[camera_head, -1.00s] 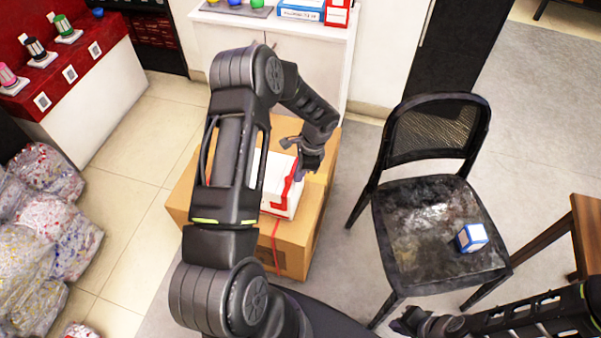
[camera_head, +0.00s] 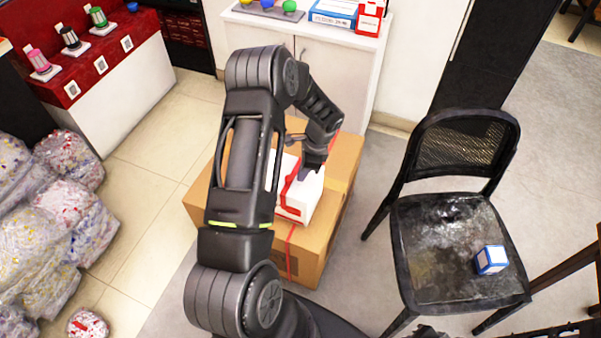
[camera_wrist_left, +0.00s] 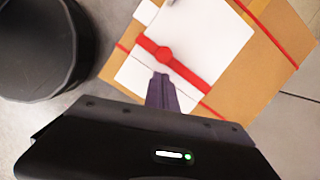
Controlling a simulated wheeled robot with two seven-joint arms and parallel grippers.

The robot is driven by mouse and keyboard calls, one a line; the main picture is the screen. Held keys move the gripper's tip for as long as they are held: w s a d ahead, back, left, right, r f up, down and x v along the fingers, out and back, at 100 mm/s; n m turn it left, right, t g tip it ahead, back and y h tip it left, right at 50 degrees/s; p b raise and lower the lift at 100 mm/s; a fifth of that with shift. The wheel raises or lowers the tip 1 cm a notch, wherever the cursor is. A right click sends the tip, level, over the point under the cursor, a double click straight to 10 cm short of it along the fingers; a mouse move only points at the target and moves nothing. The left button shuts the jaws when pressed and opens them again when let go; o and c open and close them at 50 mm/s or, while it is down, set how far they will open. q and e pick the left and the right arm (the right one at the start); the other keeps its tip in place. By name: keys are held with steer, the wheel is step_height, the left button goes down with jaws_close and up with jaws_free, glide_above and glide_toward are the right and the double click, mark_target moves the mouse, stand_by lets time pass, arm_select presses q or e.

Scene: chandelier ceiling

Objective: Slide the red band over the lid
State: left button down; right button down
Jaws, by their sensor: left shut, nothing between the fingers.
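A white box (camera_head: 301,207) sits on top of a brown cardboard box (camera_head: 345,165), partly hidden behind my left arm. A red band (camera_head: 290,187) lies across the white top, which I take for the lid. In the left wrist view the band (camera_wrist_left: 184,69) crosses the white lid (camera_wrist_left: 208,40) and has a round red piece on it. My left gripper (camera_head: 311,172) is shut and empty, its fingertips at or just above the lid beside the band. The fingers also show in the left wrist view (camera_wrist_left: 161,88). Whether they touch the band is unclear. Only a dark bit of my right gripper (camera_head: 430,332) shows.
Thin red ribbon (camera_head: 291,250) runs down the cardboard box. A black chair (camera_head: 450,240) stands to the right with a small blue-and-white box (camera_head: 491,259) on its seat. Clear bags (camera_head: 65,215) are piled at left. A white cabinet (camera_head: 345,75) stands behind.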

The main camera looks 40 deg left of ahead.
arm_select(q)
steer(key=shift+w+d+f+b, duration=0.15)
steer(key=shift+w+d+b, duration=0.2)
steer(key=shift+w+d, duration=0.7)
steer(key=shift+v, duration=1)
steer(key=v, duration=0.8)
arm_select(e)
steer(key=shift+w+d+f, duration=0.2)
steer(key=shift+w+f, duration=0.3)
steer(key=shift+f, duration=0.05)
arm_select(q)
steer(key=shift+d, duration=0.1)
steer(key=d+f+n+t+h, duration=0.2)
steer(key=d+f+n, duration=0.25)
steer(key=d, duration=0.55)
steer(key=d+f+n+t+h, duration=0.25)
steer(key=d+f, duration=0.35)
steer(key=d, duration=0.4)
steer(key=s+d+f+n+g+h+p, duration=0.1)
steer(key=s+d+n, duration=0.1)
steer(key=s+d, duration=0.4)
steer(key=s+d+f+n+g, duration=0.1)
steer(key=s+d, duration=0.5)
steer(key=s, duration=0.9)
steer(key=shift+f+n+h+p, duration=0.35)
steer(key=shift+f+n, duration=0.35)
arm_select(e)
steer(key=shift+r, duration=0.95)
